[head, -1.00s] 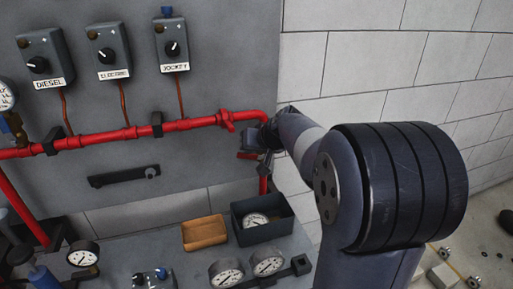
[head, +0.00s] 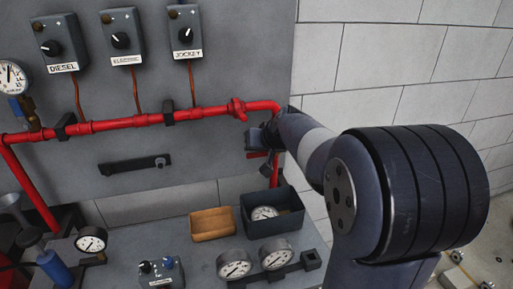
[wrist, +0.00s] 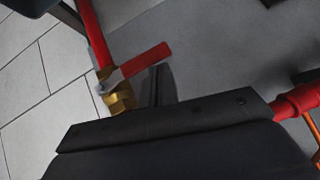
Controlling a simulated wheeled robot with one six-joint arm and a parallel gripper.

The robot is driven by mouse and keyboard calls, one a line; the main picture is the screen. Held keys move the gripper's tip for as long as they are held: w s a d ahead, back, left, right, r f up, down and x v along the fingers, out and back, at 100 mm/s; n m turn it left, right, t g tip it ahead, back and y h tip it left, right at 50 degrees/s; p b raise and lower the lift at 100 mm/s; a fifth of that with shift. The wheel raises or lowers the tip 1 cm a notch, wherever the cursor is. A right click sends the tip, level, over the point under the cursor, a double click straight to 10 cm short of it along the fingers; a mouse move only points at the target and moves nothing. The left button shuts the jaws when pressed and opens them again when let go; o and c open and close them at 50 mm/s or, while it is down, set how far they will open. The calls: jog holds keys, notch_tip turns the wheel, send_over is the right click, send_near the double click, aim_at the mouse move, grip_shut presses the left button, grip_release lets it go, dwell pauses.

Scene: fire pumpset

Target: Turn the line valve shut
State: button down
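The line valve has a red lever (wrist: 140,63) on a brass body (wrist: 118,98) in the wrist view. The lever lies crosswise to the red pipe it is on. In the head view the lever (head: 257,154) shows as a small red bar below the pipe's right-hand bend, partly hidden by my arm. My gripper (head: 265,135) is right at the valve in the head view, dark and small. In the wrist view its dark body fills the bottom, and a thin dark shape (wrist: 158,85) stands up beside the lever, apparently a finger. I cannot tell whether it touches the lever or how wide the fingers are.
The red pipe (head: 150,119) runs along the grey panel under the switch boxes. A wrench-shaped dark tool (head: 135,165) hangs below it. A dark bin (head: 285,222) with a gauge, a wooden tray (head: 211,224) and loose gauges (head: 235,264) are on the bench below.

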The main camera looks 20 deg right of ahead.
jog(key=v, duration=1.1)
jog(key=shift+w+a, duration=0.15)
jog(key=x, duration=1)
jog(key=shift+w+f, duration=0.2)
jog(key=shift+f, duration=0.15)
jog(key=shift+r, duration=0.1)
